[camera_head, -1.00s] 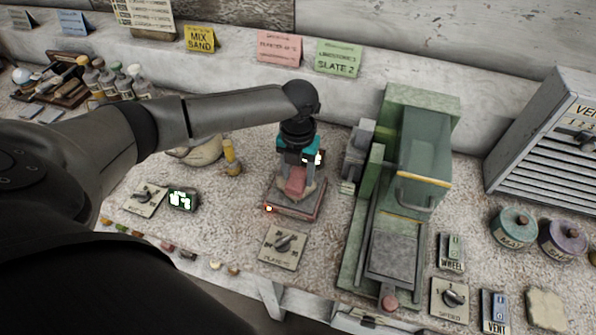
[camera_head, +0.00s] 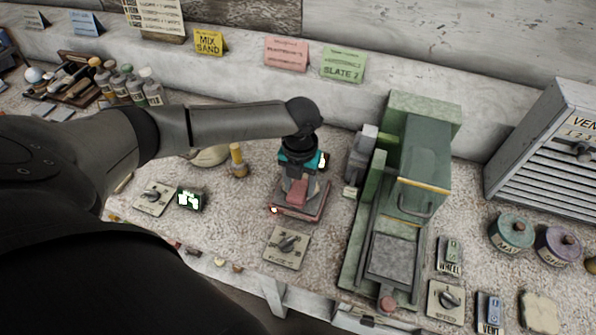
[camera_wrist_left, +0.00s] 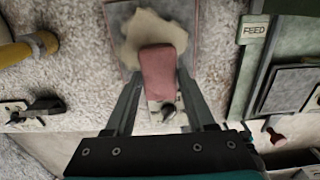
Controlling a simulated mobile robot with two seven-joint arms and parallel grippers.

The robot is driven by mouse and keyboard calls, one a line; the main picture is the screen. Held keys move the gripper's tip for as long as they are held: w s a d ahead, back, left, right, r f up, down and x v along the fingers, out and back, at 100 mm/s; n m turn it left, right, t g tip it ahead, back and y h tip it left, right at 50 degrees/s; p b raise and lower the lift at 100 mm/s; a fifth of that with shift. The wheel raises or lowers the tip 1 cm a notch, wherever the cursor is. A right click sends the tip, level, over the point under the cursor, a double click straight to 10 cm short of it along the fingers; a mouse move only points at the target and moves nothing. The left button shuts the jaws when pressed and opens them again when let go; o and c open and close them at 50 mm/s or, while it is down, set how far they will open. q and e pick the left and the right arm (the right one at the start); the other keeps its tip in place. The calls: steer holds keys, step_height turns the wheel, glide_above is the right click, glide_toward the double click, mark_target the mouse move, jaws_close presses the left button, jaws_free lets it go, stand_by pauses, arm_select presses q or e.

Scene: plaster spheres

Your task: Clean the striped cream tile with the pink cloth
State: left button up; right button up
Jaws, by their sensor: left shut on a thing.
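My left gripper (camera_head: 298,188) is shut on the pink cloth (camera_wrist_left: 158,72), a pad-like pink piece that points down between the fingers. The cloth is over a cream, irregular flat piece (camera_wrist_left: 140,28), which lies on a grey plate (camera_wrist_left: 186,16). The plate, with a reddish edge, also shows in the head view (camera_head: 314,212). The cloth hides part of the cream piece; I cannot make out stripes on it. Whether the cloth touches it is unclear. My right gripper is out of view.
A green machine (camera_head: 425,150) stands close right of the plate. A knob panel (camera_head: 287,246) lies in front of it. A yellow-topped bottle (camera_head: 238,160) and a small lit display (camera_head: 189,199) are to the left. A pale slab (camera_head: 541,312) lies at far right.

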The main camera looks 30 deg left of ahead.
mark_target(303, 179)
arm_select(q)
steer(key=shift+w+a+b, duration=0.2)
steer(key=shift+w+b, duration=0.05)
steer(key=shift+w, duration=0.5)
steer(key=shift+w+a+b, duration=0.2)
steer(key=shift+w+b, duration=0.05)
steer(key=shift+w, duration=0.45)
steer(key=s+p, duration=0.1)
steer(key=s+r+p, duration=0.1)
steer(key=p, duration=0.1)
steer(key=shift+d+r, duration=0.25)
steer(key=shift+r, duration=0.05)
steer(key=shift+f, duration=0.1)
steer(key=shift+f+p, duration=0.1)
steer(key=shift+p, duration=0.25)
